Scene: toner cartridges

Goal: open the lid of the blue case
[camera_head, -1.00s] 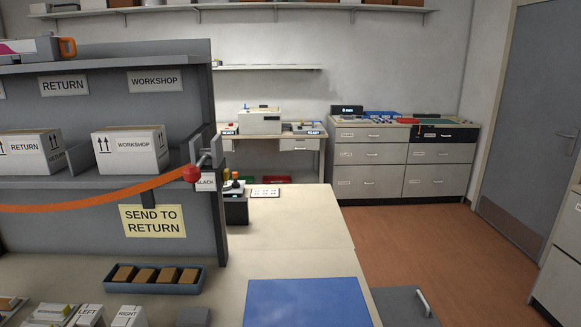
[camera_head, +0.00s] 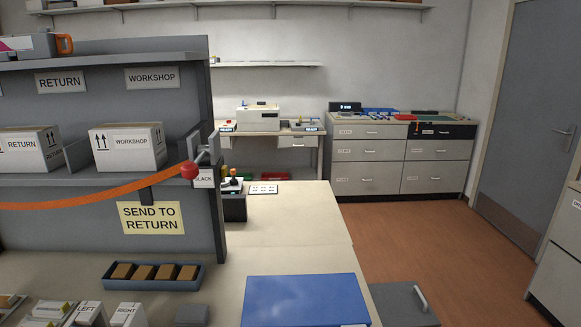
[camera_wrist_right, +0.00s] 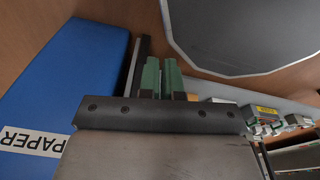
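The blue case (camera_head: 305,298) lies at the front edge of the pale bench in the head view. Its flat blue top looks closed, and its near side is cut off by the picture's lower edge. My left gripper is not in view.
A grey shelf unit (camera_head: 110,225) with an orange strap (camera_head: 90,203) stands left of the case. A dark tray of brown blocks (camera_head: 153,284) and white boxes lie in front of it. A grey surface with a handle (camera_head: 402,303) is right of the case.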

